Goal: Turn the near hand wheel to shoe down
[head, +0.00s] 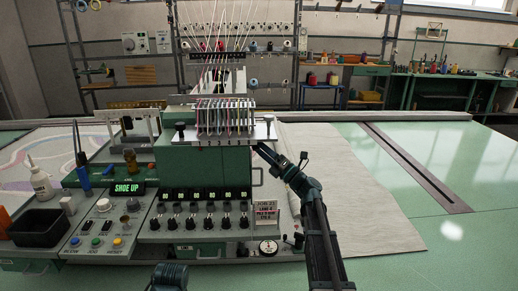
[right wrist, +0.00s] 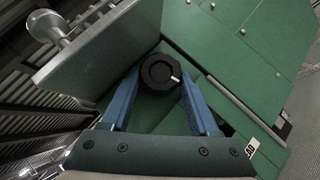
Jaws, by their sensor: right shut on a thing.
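A black, faceted hand wheel (right wrist: 158,68) with a small white mark on its rim sits against the green machine housing in the right wrist view. The two blue fingers of my right gripper (right wrist: 160,74) stand on either side of it, shut on it. In the head view my right arm reaches up to the right side of the green machine head (head: 215,165), with the gripper (head: 262,150) by the metal plate's edge. The wheel is hidden there. A lit display (head: 127,188) reads "SHOE UP".
Coloured yarns (head: 222,112) run down into the head. A control console (head: 100,228) and a black bin (head: 38,228) are at left. Pale cloth (head: 345,185) covers the table at right.

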